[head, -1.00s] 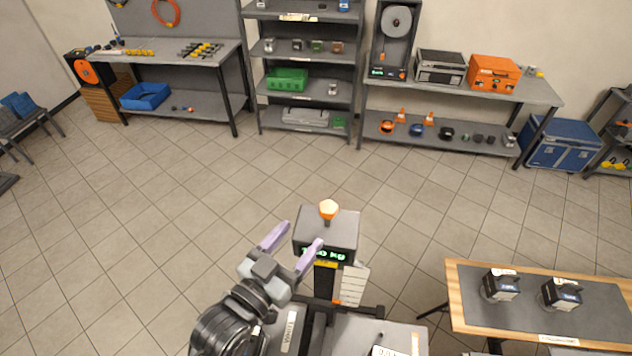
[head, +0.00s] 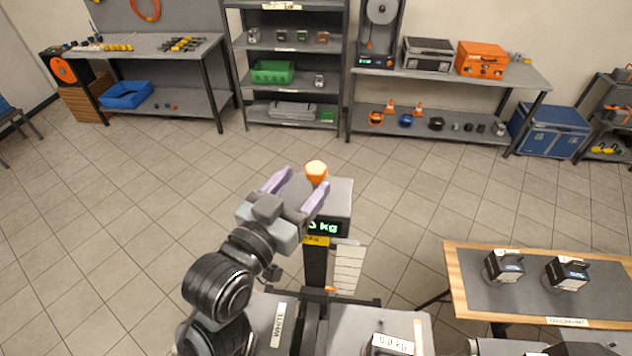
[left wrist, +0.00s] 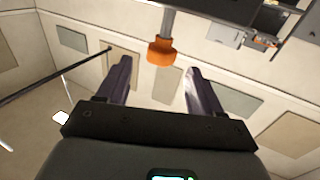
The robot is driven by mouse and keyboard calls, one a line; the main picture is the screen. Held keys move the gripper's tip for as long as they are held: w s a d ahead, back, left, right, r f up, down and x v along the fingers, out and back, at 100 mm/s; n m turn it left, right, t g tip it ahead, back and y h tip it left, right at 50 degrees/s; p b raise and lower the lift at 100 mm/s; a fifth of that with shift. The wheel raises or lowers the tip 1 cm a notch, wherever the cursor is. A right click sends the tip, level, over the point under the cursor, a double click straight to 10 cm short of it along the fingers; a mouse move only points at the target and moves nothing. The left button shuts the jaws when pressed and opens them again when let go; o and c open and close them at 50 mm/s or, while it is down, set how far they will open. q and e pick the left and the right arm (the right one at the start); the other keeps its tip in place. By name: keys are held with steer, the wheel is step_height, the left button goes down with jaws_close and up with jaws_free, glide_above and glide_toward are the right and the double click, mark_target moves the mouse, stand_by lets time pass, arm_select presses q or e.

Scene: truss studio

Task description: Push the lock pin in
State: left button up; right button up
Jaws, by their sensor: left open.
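The lock pin (head: 316,169) has an orange knob and stands on top of a grey box with a green "kg" display (head: 327,226). In the left wrist view the orange knob (left wrist: 160,52) shows with its grey shaft, just beyond and between the fingertips. My left gripper (head: 305,179) is open, with two pale purple fingers, beside and just in front of the knob. The fingers partly cover the box top. I cannot tell whether a finger touches the knob. My right gripper is not in view.
A wood-edged table (head: 452,290) at the right holds two dark weights with handles. White tags (head: 348,268) hang beside the box's post. Shelves (head: 290,100) and workbenches stand along the back wall. The tiled floor between is clear.

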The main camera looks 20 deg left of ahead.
mark_target(313, 171)
arm_select(q)
steer(key=w, duration=0.1)
steer(key=w+p, duration=0.1)
steer(key=w, duration=0.2)
steer(key=shift+d+r+p, duration=0.1)
steer(key=shift+d+p, duration=0.15)
steer(key=shift+p, duration=0.15)
steer(key=shift+w+d, duration=0.15)
steer(key=shift+w, duration=0.55)
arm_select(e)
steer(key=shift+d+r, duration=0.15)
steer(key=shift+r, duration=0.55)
arm_select(q)
steer(key=shift+c, duration=0.3)
